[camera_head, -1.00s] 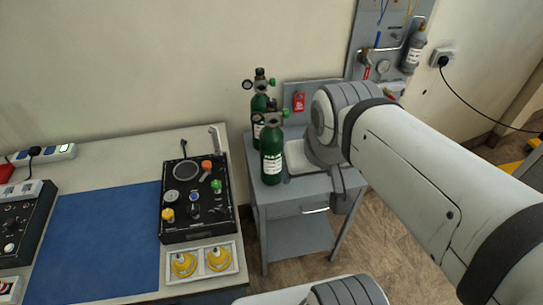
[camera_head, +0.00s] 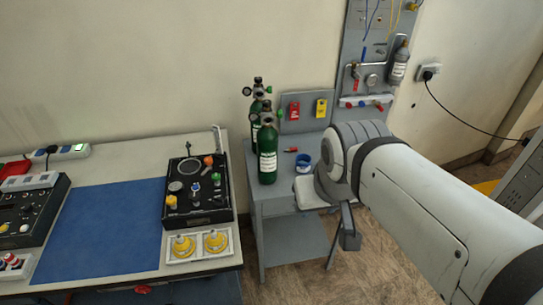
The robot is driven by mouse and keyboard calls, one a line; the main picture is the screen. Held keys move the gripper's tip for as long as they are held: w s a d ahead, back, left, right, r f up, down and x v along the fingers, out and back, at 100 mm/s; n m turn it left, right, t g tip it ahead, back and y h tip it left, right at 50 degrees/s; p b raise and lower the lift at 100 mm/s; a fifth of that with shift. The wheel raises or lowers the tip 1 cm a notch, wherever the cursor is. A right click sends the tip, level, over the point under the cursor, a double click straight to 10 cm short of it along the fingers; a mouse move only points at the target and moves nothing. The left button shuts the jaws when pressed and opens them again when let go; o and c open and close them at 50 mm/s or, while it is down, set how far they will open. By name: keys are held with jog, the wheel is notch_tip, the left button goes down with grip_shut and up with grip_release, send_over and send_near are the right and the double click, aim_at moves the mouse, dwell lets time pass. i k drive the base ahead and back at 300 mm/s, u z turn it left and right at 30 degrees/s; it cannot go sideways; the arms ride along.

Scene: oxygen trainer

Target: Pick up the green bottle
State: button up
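Two green bottles with dark valve tops stand upright on a grey cart (camera_head: 274,205). The front green bottle (camera_head: 267,157) has a white label and a green knob at its valve. The rear green bottle (camera_head: 255,122) stands just behind it and is partly hidden by it. My gripper (camera_head: 347,232) hangs at the cart's right side, lower than the bottles and apart from them. My arm hides part of it, and its finger opening does not show clearly. Nothing is seen held in it.
A blue ring-like item (camera_head: 303,163) and a small red item (camera_head: 290,150) lie on the cart. A black control box (camera_head: 196,194) sits on the left bench. A grey cylinder (camera_head: 399,64) is on the wall panel.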

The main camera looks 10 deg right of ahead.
aim_at(267, 137)
jog(key=z, duration=2.7)
jog(key=k, duration=1.25)
jog(key=u, duration=1)
jog(key=i, duration=1)
jog(key=z, duration=0.35)
